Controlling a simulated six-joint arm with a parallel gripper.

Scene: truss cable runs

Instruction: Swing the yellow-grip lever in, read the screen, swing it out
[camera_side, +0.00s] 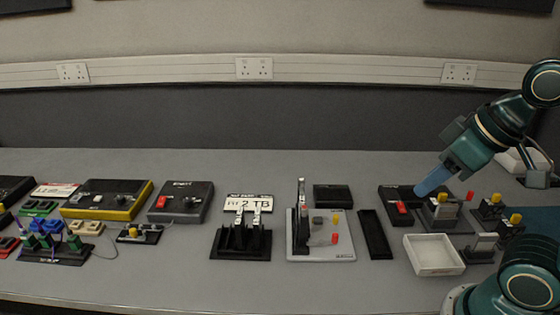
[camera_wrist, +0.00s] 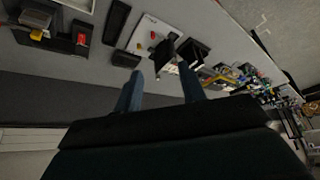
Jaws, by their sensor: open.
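A block with a yellow grip (camera_side: 442,197) and a red grip (camera_side: 469,196) stands on a dark base at the right of the bench. Yellow (camera_wrist: 37,35) and red (camera_wrist: 81,39) parts show at upper left in the wrist view. A grey board (camera_side: 321,250) also carries small yellow and red parts; I cannot tell which lever the task means. No lit screen is readable.
A white open tray (camera_side: 433,268) and a long black tray (camera_side: 375,235) lie in front. More yellow-knobbed blocks (camera_side: 495,200) stand at right. A black double-lever stand (camera_side: 241,240) and several boxes fill the left. Clear bench lies along the front.

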